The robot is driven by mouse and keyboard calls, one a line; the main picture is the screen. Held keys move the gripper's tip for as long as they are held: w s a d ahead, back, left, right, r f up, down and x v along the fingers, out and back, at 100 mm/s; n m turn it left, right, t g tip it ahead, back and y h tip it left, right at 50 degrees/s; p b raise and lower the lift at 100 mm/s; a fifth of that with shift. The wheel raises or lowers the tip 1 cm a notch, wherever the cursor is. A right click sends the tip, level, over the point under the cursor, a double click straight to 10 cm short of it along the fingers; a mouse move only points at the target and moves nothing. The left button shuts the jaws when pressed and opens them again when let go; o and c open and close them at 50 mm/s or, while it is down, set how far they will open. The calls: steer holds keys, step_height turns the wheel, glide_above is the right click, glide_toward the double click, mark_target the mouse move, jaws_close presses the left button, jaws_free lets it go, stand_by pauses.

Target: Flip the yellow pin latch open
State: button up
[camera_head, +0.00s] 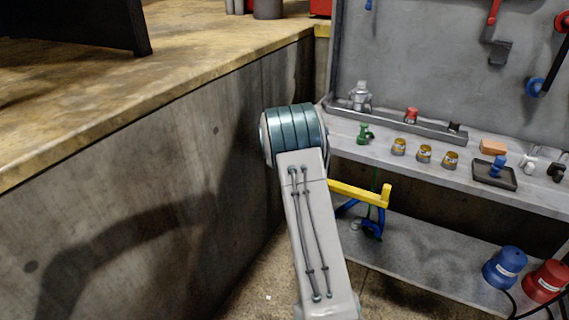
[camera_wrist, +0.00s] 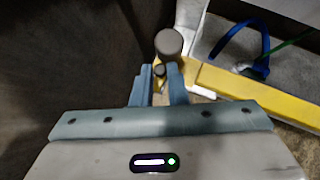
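The yellow pin latch shows as a yellow bar (camera_head: 360,193) at the end of my arm in the head view. The head view hides my gripper behind my arm.
A concrete wall (camera_head: 130,210) stands close on the left. To the right is a grey shelf (camera_head: 460,175) with small jars and tools, and a lower shelf with a blue canister (camera_head: 505,267) and a red one (camera_head: 546,285). A blue curved handle (camera_wrist: 262,40) lies beyond the yellow bar.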

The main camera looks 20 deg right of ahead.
steer(key=shift+a, duration=0.1)
jaws_close()
steer(key=m+g+h+p, duration=0.1)
steer(key=m+h, duration=0.1)
steer(key=m, duration=0.1)
steer(key=shift+a+r, duration=0.1)
steer(key=shift+a, duration=0.05)
steer(key=shift+w+a+f+m+g+h+p, duration=0.1)
steer(key=shift+m+g+h+p, duration=0.45)
steer(key=shift+m+g, duration=1)
steer(key=shift+s+a+f+m+g+h+p, duration=0.1)
steer(key=shift+m+g+h+p, duration=0.45)
steer(key=shift+m+g, duration=1)
steer(key=shift+w+a+m+g+h+p, duration=0.1)
steer(key=shift+m+g+h+p, duration=0.5)
steer(key=shift+m, duration=1.6)
steer(key=shift+d+m+g, duration=0.1)
steer(key=shift+m+g, duration=0.2)
steer(key=shift+g, duration=0.1)
steer(key=o, duration=0.7)
jaws_free()
steer(key=shift+d, duration=0.1)
steer(key=shift+r, duration=0.1)
